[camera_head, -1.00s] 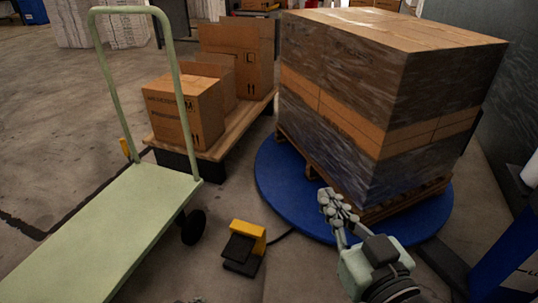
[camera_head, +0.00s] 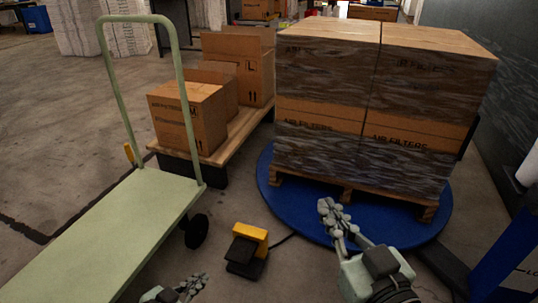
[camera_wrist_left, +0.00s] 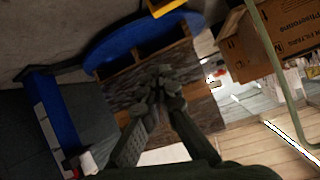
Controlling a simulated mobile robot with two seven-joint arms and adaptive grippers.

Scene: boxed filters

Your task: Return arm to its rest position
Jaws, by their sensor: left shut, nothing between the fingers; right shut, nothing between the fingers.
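My left gripper (camera_head: 192,285) is at the bottom edge of the head view, between the green cart and the yellow pedal, shut and empty. It also shows in the left wrist view (camera_wrist_left: 160,90), its fingers together. My right gripper (camera_head: 330,212) is shut and empty in front of the blue turntable (camera_head: 268,198). From the head camera it overlaps the turntable's near part; I cannot tell the exact gap. A wrapped stack of air-filter boxes (camera_head: 370,90) stands on a wooden pallet on the turntable.
A green cart (camera_head: 110,235) stands at the left. Behind it, a wooden platform (camera_head: 243,127) carries several brown boxes (camera_head: 190,118). A yellow and black foot pedal (camera_head: 248,248) lies on the floor. A dark wall and blue unit (camera_head: 510,260) bound the right.

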